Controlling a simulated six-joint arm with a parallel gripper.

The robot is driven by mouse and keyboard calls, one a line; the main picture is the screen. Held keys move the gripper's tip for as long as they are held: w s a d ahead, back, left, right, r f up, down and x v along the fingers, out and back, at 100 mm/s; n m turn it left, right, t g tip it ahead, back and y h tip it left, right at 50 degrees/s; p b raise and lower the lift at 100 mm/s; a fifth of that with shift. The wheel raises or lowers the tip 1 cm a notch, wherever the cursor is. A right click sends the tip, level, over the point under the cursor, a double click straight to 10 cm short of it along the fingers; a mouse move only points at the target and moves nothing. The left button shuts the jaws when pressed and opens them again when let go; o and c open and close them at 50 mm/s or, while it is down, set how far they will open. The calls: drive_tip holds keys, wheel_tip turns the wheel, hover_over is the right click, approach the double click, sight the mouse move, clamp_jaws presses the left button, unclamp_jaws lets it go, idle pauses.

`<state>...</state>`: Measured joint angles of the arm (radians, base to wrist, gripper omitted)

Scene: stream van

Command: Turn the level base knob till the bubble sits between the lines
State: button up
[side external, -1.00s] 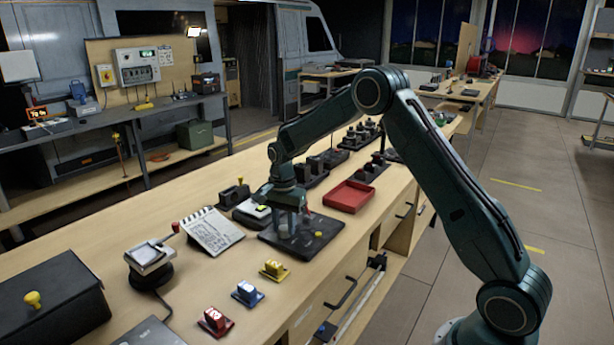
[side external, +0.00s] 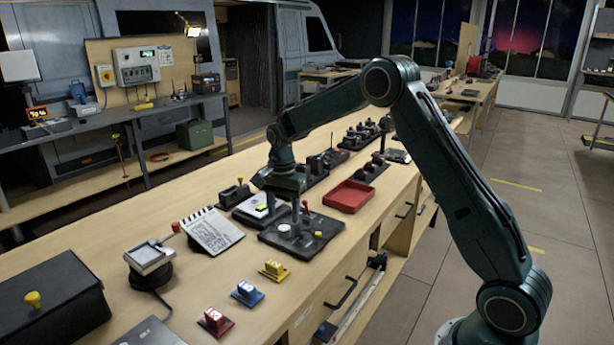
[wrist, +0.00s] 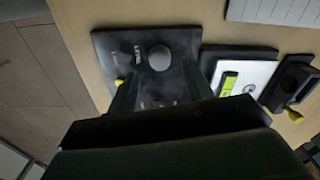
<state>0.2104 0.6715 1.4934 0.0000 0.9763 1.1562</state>
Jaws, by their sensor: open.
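The level base is a dark plate (side external: 330,228) marked LEVEL, lying on the wooden bench. It also shows in the wrist view (wrist: 105,48), with a round grey knob (wrist: 160,57) on it; this knob appears as a pale disc (side external: 284,228) in the side view. A pale panel (wrist: 255,72) beside the plate carries a green-yellow level vial (wrist: 229,83); its bubble and lines are too small to read. My gripper (side external: 283,211) is open and empty above the plate, its fingers (wrist: 160,88) apart near the knob, not around it.
A small yellow knob (wrist: 118,83) is at the plate's edge. A red tray (side external: 349,196) lies to the right, a notepad (side external: 214,231) to the left. Yellow (side external: 274,270), blue (side external: 247,293) and red (side external: 215,321) switches stand in front.

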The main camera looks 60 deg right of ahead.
sight(285, 229)
wheel_tip(285, 229, up, 10)
drive_tip(key=shift+f, duration=0.15)
idle(0.6)
drive_tip(key=s+a+r+n+t, duration=0.1)
drive_tip(key=s+a+r+n, duration=0.35)
drive_tip(key=s, duration=0.35)
drive_tip(key=s+a+r+n+t, duration=0.2)
drive_tip(key=s+a+r+n, duration=0.1)
drive_tip(key=s+r, duration=0.4)
drive_tip(key=s+a+f+n+t, duration=0.1)
drive_tip(key=s+n, duration=0.3)
drive_tip(key=s, duration=0.5)
drive_tip(key=s+a+f+n+t, duration=0.1)
drive_tip(key=s+a+f+n, duration=0.1)
drive_tip(key=s, duration=0.7)
drive_tip(key=shift+s+a+f+n+t, duration=0.3)
drive_tip(key=shift+f+n, duration=0.45)
drive_tip(key=shift+n, duration=0.3)
